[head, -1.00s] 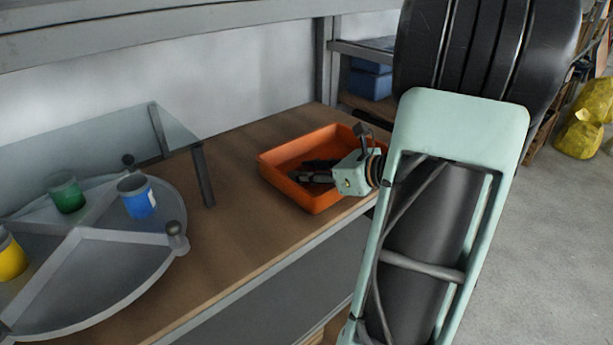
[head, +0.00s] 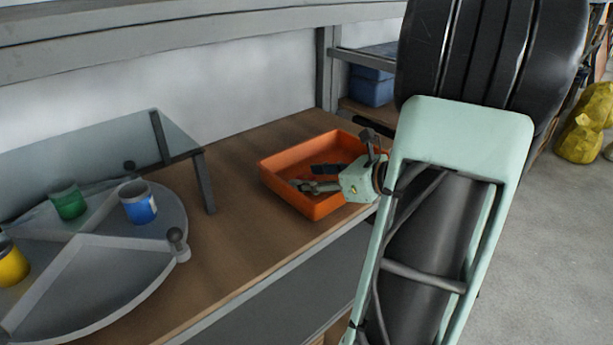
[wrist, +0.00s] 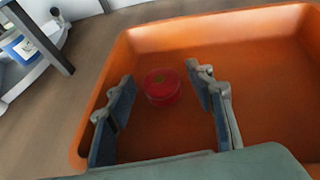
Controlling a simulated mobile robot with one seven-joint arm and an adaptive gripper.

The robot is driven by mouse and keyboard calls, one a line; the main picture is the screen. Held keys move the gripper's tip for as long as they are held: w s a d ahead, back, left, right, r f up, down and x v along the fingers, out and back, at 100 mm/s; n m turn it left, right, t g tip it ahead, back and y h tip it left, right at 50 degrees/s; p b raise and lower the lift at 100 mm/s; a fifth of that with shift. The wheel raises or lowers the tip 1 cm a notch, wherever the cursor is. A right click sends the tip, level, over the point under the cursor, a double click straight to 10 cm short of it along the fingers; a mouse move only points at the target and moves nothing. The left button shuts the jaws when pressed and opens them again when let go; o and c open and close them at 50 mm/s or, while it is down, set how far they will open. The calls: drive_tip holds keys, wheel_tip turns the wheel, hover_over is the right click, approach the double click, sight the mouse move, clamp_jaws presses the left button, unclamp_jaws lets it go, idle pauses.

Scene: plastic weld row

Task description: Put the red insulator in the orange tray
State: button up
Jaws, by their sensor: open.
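The red insulator (wrist: 161,86) rests inside the orange tray (wrist: 215,36), on its floor near the left wall in the wrist view. My gripper (wrist: 160,98) is open, with one finger on each side of the insulator and a visible gap to each. In the head view my gripper (head: 322,178) reaches into the orange tray (head: 315,205) from the right. The insulator is not visible in the head view.
A grey round divided tray (head: 105,285) at the left holds a green (head: 69,201), a blue (head: 138,203) and a yellow piece (head: 10,262). A glass panel on dark posts (head: 204,182) stands over its back. Wooden bench top is clear between the trays.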

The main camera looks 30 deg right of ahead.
drive_tip(key=p+v, duration=0.2)
drive_tip(key=v, duration=0.8)
drive_tip(key=shift+s+d, duration=0.1)
drive_tip(key=shift+s, duration=0.2)
drive_tip(key=shift+r, duration=0.1)
